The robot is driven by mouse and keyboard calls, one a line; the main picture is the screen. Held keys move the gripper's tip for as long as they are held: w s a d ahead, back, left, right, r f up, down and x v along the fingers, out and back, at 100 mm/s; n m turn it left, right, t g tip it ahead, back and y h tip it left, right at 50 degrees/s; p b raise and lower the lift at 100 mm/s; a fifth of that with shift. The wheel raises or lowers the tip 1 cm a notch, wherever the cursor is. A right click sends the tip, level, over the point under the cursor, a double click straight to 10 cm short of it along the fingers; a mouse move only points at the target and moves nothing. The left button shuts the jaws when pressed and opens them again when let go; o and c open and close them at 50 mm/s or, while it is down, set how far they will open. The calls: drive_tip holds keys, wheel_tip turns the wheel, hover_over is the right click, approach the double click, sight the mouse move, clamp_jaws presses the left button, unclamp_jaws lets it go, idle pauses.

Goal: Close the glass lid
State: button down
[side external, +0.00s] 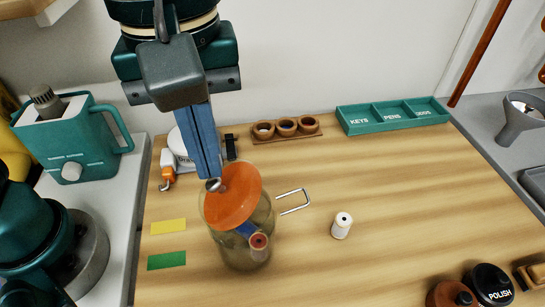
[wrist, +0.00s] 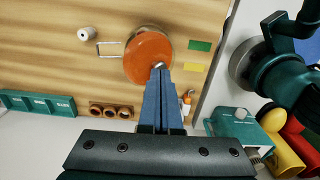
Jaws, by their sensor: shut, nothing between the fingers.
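The glass vessel (side external: 240,257) stands on the wooden table, clear and brownish, with a square wire handle (side external: 294,200) to its right. Its round orange lid (side external: 234,203) is at the top and looks tilted; I cannot tell whether it touches the rim all round. The lid also shows in the wrist view (wrist: 147,58). A small grey metal knob (side external: 214,185) is at the lid's upper left edge. My gripper (side external: 211,174) is shut and empty, its blue fingers pointing down with the tips right by the knob; contact is unclear. The fingers also show in the wrist view (wrist: 158,76).
A white spool (side external: 342,225) stands right of the vessel. Yellow (side external: 168,226) and green (side external: 166,261) cards lie to its left. Behind are a wooden cup holder (side external: 286,128) and a teal tray (side external: 392,116). Dark jars (side external: 490,284) stand at front right. The table's right middle is clear.

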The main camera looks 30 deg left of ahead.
sight(251, 172)
drive_tip(key=shift+w+d+f, duration=0.5)
drive_tip(key=shift+w+d, duration=0.35)
drive_tip(key=shift+w+d+f, duration=0.65)
drive_tip(key=shift+w, duration=0.05)
drive_tip(key=shift+w+d+f, duration=0.3)
drive_tip(key=shift+f, duration=0.2)
drive_tip(key=shift+w+d+f, duration=0.25)
drive_tip(key=shift+w+f, duration=0.05)
drive_tip(key=shift+f, duration=0.15)
drive_tip(key=shift+w+d+f, duration=0.15)
drive_tip(key=shift+f, duration=0.2)
drive_tip(key=shift+w+d+f, duration=0.1)
drive_tip(key=shift+f, duration=0.25)
drive_tip(key=shift+f, duration=0.15)
